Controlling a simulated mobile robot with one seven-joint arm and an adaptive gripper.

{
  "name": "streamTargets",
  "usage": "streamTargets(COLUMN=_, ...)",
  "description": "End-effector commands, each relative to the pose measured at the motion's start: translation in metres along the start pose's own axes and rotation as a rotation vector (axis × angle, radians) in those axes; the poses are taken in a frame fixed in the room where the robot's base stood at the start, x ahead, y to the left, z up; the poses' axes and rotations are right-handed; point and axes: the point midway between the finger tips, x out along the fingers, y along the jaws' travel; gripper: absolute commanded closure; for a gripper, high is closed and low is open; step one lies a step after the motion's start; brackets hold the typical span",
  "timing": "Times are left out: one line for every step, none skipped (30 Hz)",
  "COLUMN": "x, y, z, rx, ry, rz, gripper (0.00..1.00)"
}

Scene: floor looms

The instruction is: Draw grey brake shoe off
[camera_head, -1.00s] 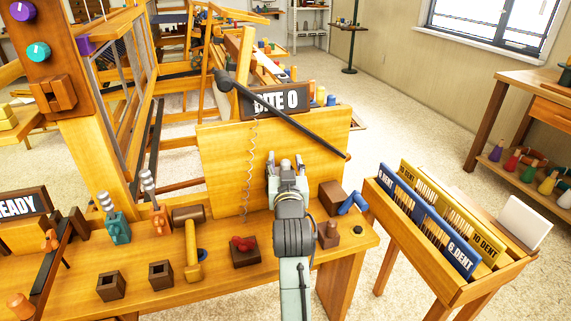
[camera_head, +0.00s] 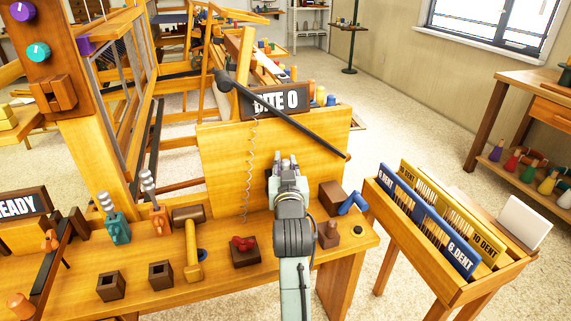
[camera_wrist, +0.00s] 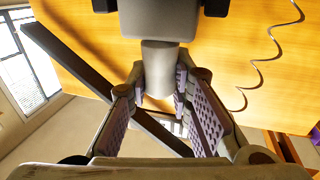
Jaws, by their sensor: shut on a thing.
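The grey brake shoe (camera_wrist: 155,25) shows at the top of the wrist view, in front of the upright wooden panel (camera_head: 230,165). Its lighter round grip (camera_wrist: 158,62) points toward me. My gripper (camera_wrist: 160,85) is shut on this grip, with one purple-padded finger on each side. In the head view my gripper (camera_head: 286,160) reaches up to the panel's face, and its fingers and wrist hide the brake shoe. Dark pieces flank the shoe at the top edge of the wrist view. I cannot tell whether the shoe touches the panel.
A long black bar (camera_head: 290,122) slants across the panel's top, and a coiled wire (camera_head: 248,165) hangs to the left. On the bench stand a mallet (camera_head: 192,250), a red piece on a dark block (camera_head: 245,252) and a blue-handled block (camera_head: 335,197). A reed rack (camera_head: 455,290) stands right.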

Motion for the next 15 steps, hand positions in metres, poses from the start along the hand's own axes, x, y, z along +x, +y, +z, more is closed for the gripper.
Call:
streamTargets(x=0.000, y=0.000, z=-0.002, rx=0.000, ry=0.001, rz=0.000, gripper=1.00)
streamTargets(x=0.000, y=0.000, z=-0.003, rx=0.000, ry=0.001, rz=0.000, gripper=1.00)
streamTargets(x=0.000, y=0.000, z=-0.005, rx=0.000, ry=0.001, rz=0.000, gripper=1.00)
streamTargets(x=0.000, y=0.000, z=-0.007, rx=0.000, ry=0.001, rz=0.000, gripper=1.00)
streamTargets(x=0.000, y=0.000, z=-0.009, rx=0.000, ry=0.001, rz=0.000, gripper=1.00)
streamTargets(x=0.000, y=0.000, z=-0.012, rx=0.000, ry=0.001, rz=0.000, gripper=1.00)
streamTargets(x=0.000, y=0.000, z=-0.015, rx=0.000, ry=0.001, rz=0.000, gripper=1.00)
streamTargets(x=0.000, y=0.000, z=-0.017, rx=0.000, ry=0.001, rz=0.000, gripper=1.00)
streamTargets(x=0.000, y=0.000, z=-0.020, rx=0.000, ry=0.001, rz=0.000, gripper=1.00)
streamTargets(x=0.000, y=0.000, z=-0.022, rx=0.000, ry=0.001, rz=0.000, gripper=1.00)
streamTargets(x=0.000, y=0.000, z=-0.024, rx=0.000, ry=0.001, rz=0.000, gripper=1.00)
streamTargets(x=0.000, y=0.000, z=-0.027, rx=0.000, ry=0.001, rz=0.000, gripper=1.00)
streamTargets(x=0.000, y=0.000, z=-0.029, rx=0.000, ry=0.001, rz=0.000, gripper=1.00)
streamTargets(x=0.000, y=0.000, z=-0.031, rx=0.000, ry=0.001, rz=0.000, gripper=1.00)
streamTargets(x=0.000, y=0.000, z=-0.034, rx=0.000, ry=0.001, rz=0.000, gripper=1.00)
